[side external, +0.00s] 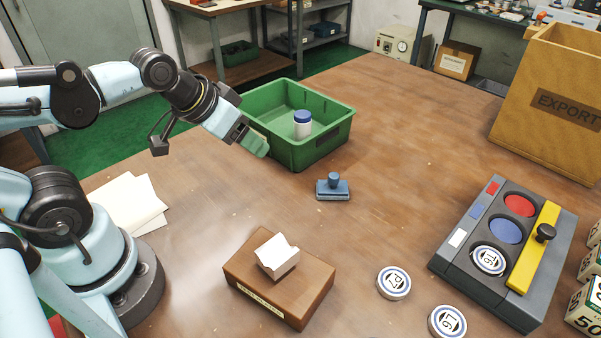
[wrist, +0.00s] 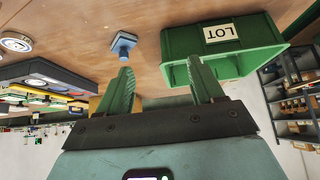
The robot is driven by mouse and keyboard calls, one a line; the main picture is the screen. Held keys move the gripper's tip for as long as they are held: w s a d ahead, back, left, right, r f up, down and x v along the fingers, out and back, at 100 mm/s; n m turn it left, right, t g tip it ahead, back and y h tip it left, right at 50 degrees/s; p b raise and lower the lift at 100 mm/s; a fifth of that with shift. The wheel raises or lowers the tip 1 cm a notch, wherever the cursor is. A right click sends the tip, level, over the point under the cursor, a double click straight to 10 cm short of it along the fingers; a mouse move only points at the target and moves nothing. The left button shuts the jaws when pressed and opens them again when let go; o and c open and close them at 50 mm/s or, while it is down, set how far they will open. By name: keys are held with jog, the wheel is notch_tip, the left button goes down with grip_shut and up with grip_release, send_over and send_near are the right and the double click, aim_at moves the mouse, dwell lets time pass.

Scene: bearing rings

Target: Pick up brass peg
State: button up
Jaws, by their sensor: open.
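I cannot make out a brass peg in either view. My gripper (side external: 257,145) is in the air beside the near left side of the green bin, high over the table. In the wrist view my gripper (wrist: 160,65) has its two green fingers spread, with nothing between them. A small blue stamp (side external: 333,187) stands on the table in front of the bin. It also shows in the wrist view (wrist: 123,43), just beyond the left fingertip.
The green bin (side external: 320,150) holds a white bottle with a blue lid (side external: 302,123). A brown block (side external: 255,290) bears a white piece (side external: 278,254). Round labelled discs (side external: 393,282) lie near a grey tray (side external: 450,262) with a yellow bar (side external: 532,250). The central table is mostly clear.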

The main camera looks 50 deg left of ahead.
jog(key=shift+d, duration=0.1)
jog(key=shift+c, duration=0.4)
jog(key=w+d+n+g+h, duration=0.4)
jog(key=d, duration=0.5)
jog(key=n+g+h, duration=0.4)
jog(key=g+h, duration=0.1)
jog(key=g, duration=0.3)
send_near(378, 336)
jog(key=w+a+r, duration=0.4)
jog(key=w+r, duration=0.1)
jog(key=r, duration=0.1)
jog(key=d+f+g, duration=0.1)
jog(key=s+d+f+g, duration=0.1)
jog(key=s+d+f+n+g, duration=0.1)
jog(key=shift+f+g+h, duration=0.3)
jog(key=shift+f+g, duration=0.05)
jog(key=shift+g, duration=0.05)
jog(key=shift+s+d+f+g, duration=0.2)
jog(key=shift+s+f+g, duration=0.1)
jog(key=shift+s+g, duration=0.1)
jog(key=x, duration=1.1)
jog(key=shift+s+d, duration=0.2)
jog(key=shift+d, duration=0.05)
